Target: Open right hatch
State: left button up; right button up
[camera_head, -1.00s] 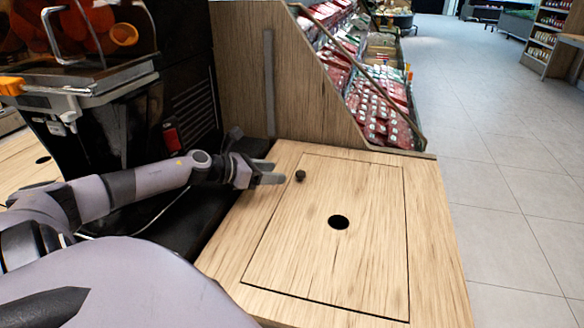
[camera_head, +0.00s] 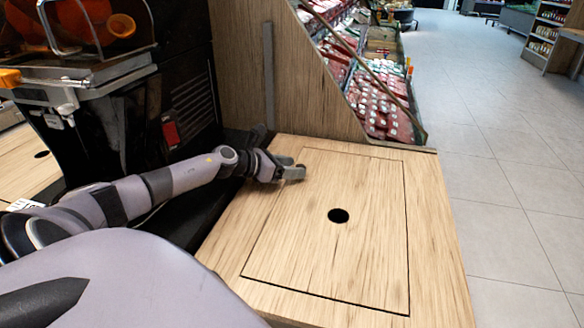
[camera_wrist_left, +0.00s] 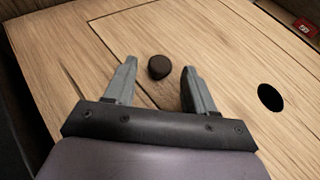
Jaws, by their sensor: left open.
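The right hatch (camera_head: 350,260) is a flat wooden panel in the light wood counter, outlined by a thin dark seam. It lies flush, with a dark round hole (camera_head: 338,216) near its middle. A small dark round knob (camera_wrist_left: 159,67) shows in the left wrist view on the hatch. My left gripper (camera_head: 298,168) reaches in from the left over the hatch's far left corner. In the left wrist view its two grey fingers (camera_wrist_left: 158,82) are apart, and the knob appears between their tips, not gripped. In the head view the gripper hides the knob. My right gripper is not in view.
A black juicer (camera_head: 110,110) with oranges stands on the left. A wooden side panel (camera_head: 290,75) rises behind the counter, with shelves of red packages (camera_head: 375,105) beyond it. The tiled floor (camera_head: 510,200) on the right is clear.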

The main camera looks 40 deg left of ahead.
pick_arm(q)
jog(key=shift+w+d+f, duration=0.1)
jog(key=shift+w, duration=0.25)
grip_shut()
